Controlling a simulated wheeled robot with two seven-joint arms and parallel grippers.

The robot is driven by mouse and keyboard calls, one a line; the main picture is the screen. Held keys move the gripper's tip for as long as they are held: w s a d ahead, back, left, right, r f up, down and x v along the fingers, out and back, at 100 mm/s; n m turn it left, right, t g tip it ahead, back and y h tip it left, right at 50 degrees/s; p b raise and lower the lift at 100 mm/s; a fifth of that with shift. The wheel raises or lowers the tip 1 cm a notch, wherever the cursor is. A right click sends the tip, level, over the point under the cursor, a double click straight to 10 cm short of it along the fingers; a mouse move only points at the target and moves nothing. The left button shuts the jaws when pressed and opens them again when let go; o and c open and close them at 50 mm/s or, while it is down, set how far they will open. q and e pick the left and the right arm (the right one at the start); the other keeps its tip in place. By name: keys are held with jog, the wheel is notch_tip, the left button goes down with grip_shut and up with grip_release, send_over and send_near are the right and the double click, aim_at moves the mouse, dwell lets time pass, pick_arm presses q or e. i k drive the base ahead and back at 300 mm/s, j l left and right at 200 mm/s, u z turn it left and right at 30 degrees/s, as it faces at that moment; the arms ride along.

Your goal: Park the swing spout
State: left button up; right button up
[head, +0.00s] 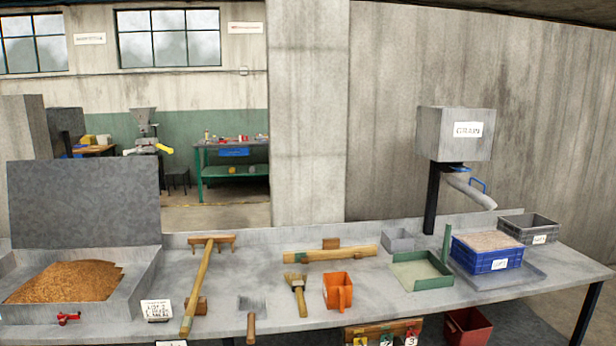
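The swing spout (468,190) is a grey chute under the grain hopper (442,135) at the right of the head view. It slopes down to the right. A dark post (432,200) carries the hopper. Neither of my grippers is in view.
The blue crate is full of grain and sits on a grey tray (530,272). A grey crate (528,231) stands behind it, right. A green-sided pan (420,272), orange scoop (338,292), brush (297,290) and wooden rake (200,285) lie left, beside the grain bin (140,275).

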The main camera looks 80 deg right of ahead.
aim_at(485, 201)
jog(key=z, duration=3.6)
jog(key=i+l+z, duration=0.15)
jog(key=i+l, duration=0.5)
jog(key=i, duration=0.2)
jog(key=i+l, duration=0.55)
jog(key=i, duration=0.2)
jog(key=i+l, duration=0.5)
jog(key=i, duration=0.2)
jog(key=i+l, duration=0.5)
jog(key=i, duration=0.2)
jog(key=j+u, duration=0.05)
